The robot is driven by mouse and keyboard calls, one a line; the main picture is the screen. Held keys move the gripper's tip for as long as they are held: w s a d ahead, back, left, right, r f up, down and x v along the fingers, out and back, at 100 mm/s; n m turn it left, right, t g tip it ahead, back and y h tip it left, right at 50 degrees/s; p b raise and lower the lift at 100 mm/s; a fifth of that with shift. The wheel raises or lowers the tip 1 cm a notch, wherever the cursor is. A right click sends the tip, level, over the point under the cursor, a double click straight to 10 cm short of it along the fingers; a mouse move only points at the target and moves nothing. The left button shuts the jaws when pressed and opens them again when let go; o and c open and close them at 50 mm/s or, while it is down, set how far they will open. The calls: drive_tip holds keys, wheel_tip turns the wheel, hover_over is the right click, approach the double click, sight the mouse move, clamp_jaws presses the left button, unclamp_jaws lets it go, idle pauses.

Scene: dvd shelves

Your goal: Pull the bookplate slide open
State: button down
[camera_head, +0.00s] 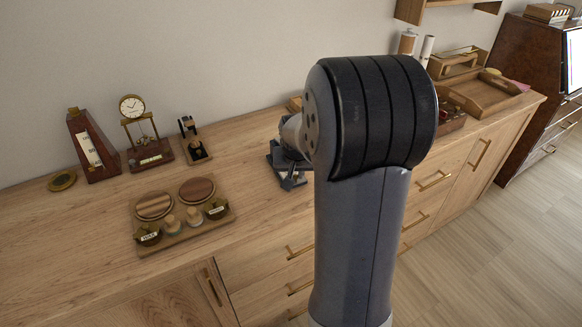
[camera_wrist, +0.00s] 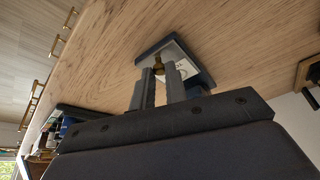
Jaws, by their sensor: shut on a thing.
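The bookplate slide (camera_wrist: 186,66) shows in the wrist view as a pale plate with a dark blue-grey edge, just above the wooden top. A small brass knob (camera_wrist: 158,69) sits at its near side. My gripper (camera_wrist: 160,72) is shut on this knob, one finger on each side. In the head view my gripper (camera_head: 290,180) is a small dark shape on the counter, largely covered by my own arm. I cannot make out there how far the slide stands out.
A wooden tray (camera_head: 490,97) stands at the right. Bare counter lies between the coaster tray and my gripper.

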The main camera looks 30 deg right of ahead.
drive_tip(key=shift+s, duration=0.7)
drive_tip(key=c, duration=1.4)
unclamp_jaws()
drive_tip(key=shift+c, duration=0.2)
drive_tip(key=shift+r, duration=0.1)
drive_tip(key=v, duration=1)
drive_tip(key=shift+r, duration=0.25)
drive_tip(key=shift+s+a+f, duration=0.1)
drive_tip(key=shift+s+a, duration=0.05)
